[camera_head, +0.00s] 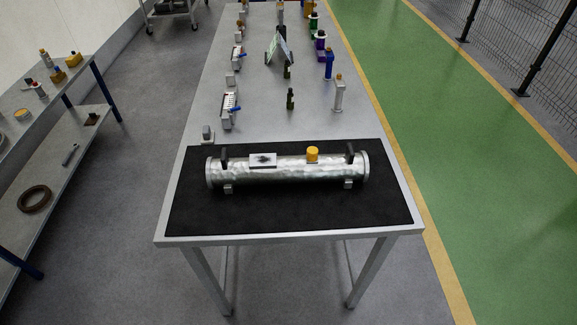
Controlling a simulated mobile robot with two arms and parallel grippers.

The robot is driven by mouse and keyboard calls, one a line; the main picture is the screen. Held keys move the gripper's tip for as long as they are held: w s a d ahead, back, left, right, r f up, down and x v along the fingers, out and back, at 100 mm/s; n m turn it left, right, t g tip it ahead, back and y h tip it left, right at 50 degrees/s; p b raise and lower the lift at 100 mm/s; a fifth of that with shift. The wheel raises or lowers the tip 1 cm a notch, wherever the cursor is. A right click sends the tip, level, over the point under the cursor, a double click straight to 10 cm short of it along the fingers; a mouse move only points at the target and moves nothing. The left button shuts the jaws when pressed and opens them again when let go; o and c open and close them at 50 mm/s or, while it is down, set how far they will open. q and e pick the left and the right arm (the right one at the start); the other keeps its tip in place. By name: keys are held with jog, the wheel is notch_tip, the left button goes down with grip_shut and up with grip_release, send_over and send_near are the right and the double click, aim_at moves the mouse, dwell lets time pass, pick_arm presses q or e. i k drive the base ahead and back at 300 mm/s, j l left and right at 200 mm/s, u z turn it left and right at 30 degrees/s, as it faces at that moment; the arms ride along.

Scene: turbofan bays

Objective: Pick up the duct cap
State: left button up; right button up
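A silver cylindrical duct (290,174) lies crosswise on a black mat (290,214) at the near end of a long table. A yellow cap (312,154) sits on top of the duct, right of its middle; it looks like the duct cap. Left of it on the duct is a pale rectangular plate (263,160) with a dark mark. Dark upright pieces stand near both ends of the duct. Neither of my grippers is in view.
A blue-legged side bench (60,150) stands at the left. Grey floor lies between them, and a green walkway (450,130) runs along the right.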

aim_at(313, 151)
jog(key=l+u, duration=0.15)
jog(key=u, duration=0.25)
jog(key=i+l+u, duration=0.1)
jog(key=u, duration=0.3)
jog(key=l+u, duration=0.4)
jog(key=j, duration=0.1)
